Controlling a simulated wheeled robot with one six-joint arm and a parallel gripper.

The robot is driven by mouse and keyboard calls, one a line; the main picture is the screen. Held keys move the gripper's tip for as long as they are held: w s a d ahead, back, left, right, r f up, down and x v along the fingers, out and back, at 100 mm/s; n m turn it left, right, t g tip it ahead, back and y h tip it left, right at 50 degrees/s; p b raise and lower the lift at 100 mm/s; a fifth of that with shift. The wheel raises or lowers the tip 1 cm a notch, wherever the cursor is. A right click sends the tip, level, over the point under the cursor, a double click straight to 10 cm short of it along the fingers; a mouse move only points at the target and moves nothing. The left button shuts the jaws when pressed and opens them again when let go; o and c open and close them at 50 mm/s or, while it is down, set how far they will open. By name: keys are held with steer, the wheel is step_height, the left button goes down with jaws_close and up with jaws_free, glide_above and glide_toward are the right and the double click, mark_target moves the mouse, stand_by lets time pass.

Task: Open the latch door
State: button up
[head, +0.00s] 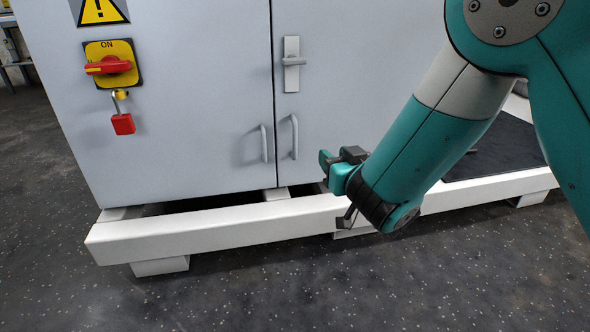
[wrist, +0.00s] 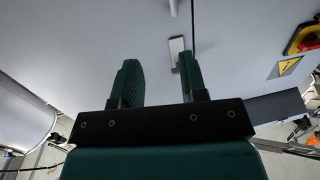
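The grey cabinet has two doors that meet at a vertical seam. The latch (head: 291,63), a pale plate with a small lever sticking out, is on the right door (head: 345,75), just right of the seam. Its lever looks roughly horizontal, and both doors look closed. My gripper (head: 333,166) is low in front of the right door, below and to the right of the latch. In the wrist view my gripper (wrist: 159,75) is open, with nothing between its two green fingers. The latch plate (wrist: 176,46) shows beyond the fingers, nearer the right one, apart from them.
Two bar handles, left (head: 264,143) and right (head: 294,137), flank the seam lower down. A red switch (head: 108,65) on a yellow plate and a red padlock (head: 123,124) are on the left. A white base frame (head: 215,224) juts out along the cabinet's bottom.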

step_height(320, 180, down, 3)
steer(key=a+y+b, duration=0.1)
steer(key=p, duration=0.9)
glide_toward(296, 138)
steer(key=w, duration=0.1)
steer(key=shift+n, duration=0.5)
steer(key=b+x, duration=0.2)
steer(key=x, duration=0.2)
steer(key=b+x, duration=0.2)
steer(key=x, duration=0.3)
steer(key=shift+a+f, duration=0.15)
steer(key=shift+f, duration=0.05)
steer(key=shift+w+a+r, duration=0.15)
steer(key=shift+w, duration=0.2)
jaws_close()
